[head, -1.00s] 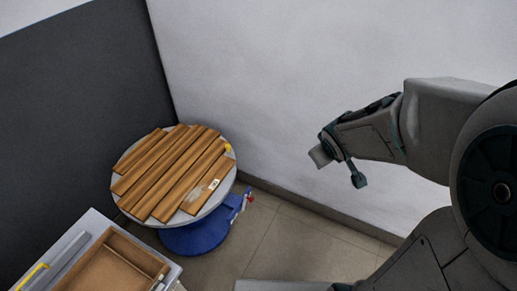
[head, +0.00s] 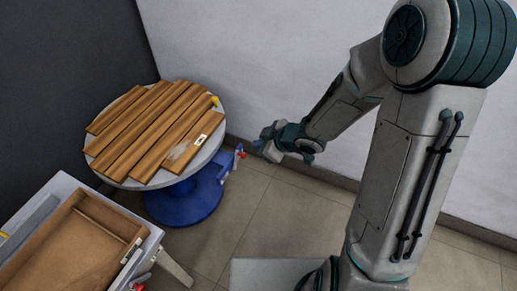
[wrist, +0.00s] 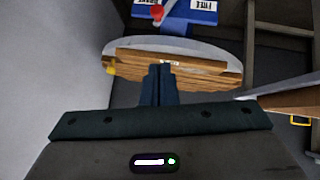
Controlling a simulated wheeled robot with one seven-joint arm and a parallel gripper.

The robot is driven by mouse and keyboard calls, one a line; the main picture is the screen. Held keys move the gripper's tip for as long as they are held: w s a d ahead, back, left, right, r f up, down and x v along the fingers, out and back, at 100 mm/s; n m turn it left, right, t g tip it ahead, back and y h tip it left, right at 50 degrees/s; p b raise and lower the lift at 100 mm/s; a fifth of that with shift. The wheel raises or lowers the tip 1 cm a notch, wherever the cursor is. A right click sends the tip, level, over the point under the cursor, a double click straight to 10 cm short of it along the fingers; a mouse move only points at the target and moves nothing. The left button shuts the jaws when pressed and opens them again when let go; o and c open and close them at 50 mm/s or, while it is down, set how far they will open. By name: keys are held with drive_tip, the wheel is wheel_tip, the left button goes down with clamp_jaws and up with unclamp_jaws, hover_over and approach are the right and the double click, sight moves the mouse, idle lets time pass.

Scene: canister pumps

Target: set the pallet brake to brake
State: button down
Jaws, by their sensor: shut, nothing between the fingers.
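The pallet is a round grey turntable (head: 222,118) topped with wooden slats, on a blue base (head: 185,205). Its brake lever shows a red knob (head: 239,150) on the blue bracket at the base's right side. In the wrist view the red knob (wrist: 157,13) is at the top, near the left of two white labels on a blue plate (wrist: 182,18). The right label (wrist: 203,5) seems to read FREE; the left is partly cut off. My gripper (head: 264,146) is shut and empty, just right of the knob and apart from it; its fingers also show in the wrist view (wrist: 159,70).
A white-edged table (head: 60,185) with an open wooden box (head: 75,250) stands at the lower left. A yellow piece (head: 214,100) sits on the turntable rim. A wall stands behind.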

drive_tip(key=w+a+f+b, duration=0.4)
drive_tip(key=f+b, duration=0.2)
drive_tip(key=f, duration=0.3)
drive_tip(key=shift+f, duration=0.25)
